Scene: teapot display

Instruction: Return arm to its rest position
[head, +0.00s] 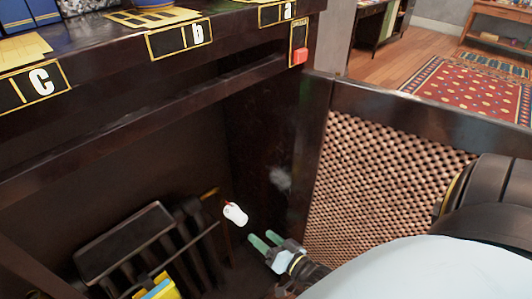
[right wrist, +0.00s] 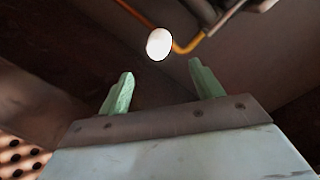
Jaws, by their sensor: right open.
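My right gripper (head: 263,239) reaches down into the dark open cabinet in the head view. Its two green fingers are apart with nothing between them; the right wrist view shows the same open gripper (right wrist: 161,72). My right arm comes in from the lower right, over the open cabinet door. My left gripper is not in view.
A small white object (head: 235,214) is just beyond the fingertips, also in the right wrist view (right wrist: 159,44). The woven-panel door (head: 370,185) stands open at right. The cabinet top (head: 110,50) bears labels c, b and a. A dark slatted item (head: 125,243) is inside.

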